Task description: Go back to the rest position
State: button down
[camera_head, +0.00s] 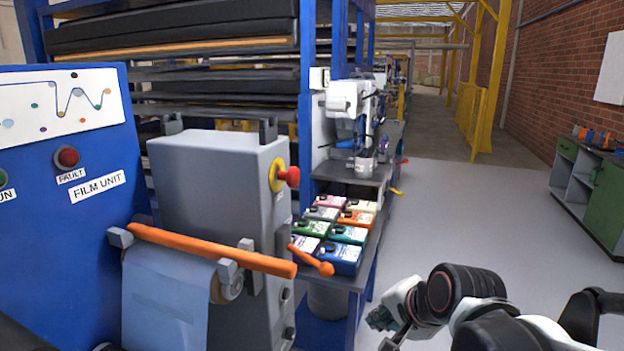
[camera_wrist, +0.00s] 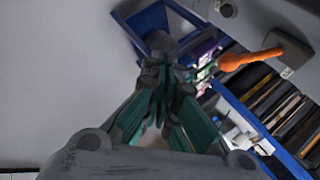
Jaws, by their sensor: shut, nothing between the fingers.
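My gripper (camera_head: 385,324) is at the lower right of the head view, in the open space right of the machine and the table with coloured boxes. Only its near end shows there, beside my arm's dark joint. In the wrist view my gripper (camera_wrist: 163,72) has its teal-lined fingers together at the tips, with nothing between them. The film unit (camera_head: 75,150) stands at the left with an orange bar (camera_head: 210,250) across its roller. An orange lever (camera_head: 312,262) sticks out from the unit's right side, and it also shows in the wrist view (camera_wrist: 250,57).
A table (camera_head: 362,275) with several coloured boxes (camera_head: 340,236) stands between the machine and my arm. A red stop button (camera_head: 290,176) sits on the grey housing. Open floor (camera_head: 470,215) lies to the right, with a green cabinet (camera_head: 600,195) by the brick wall.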

jog(key=s+d+n+h, duration=0.1)
jog(key=s+d+n, duration=0.2)
jog(key=s+n, duration=0.2)
jog(key=s+d+n+h, duration=0.1)
jog(key=s+d+n, duration=0.2)
jog(key=s+n, duration=0.2)
jog(key=s, duration=0.3)
jog(key=shift+d+r+n+g+h, duration=0.3)
jog(key=shift+r+g, duration=0.05)
jog(key=shift+g, duration=0.05)
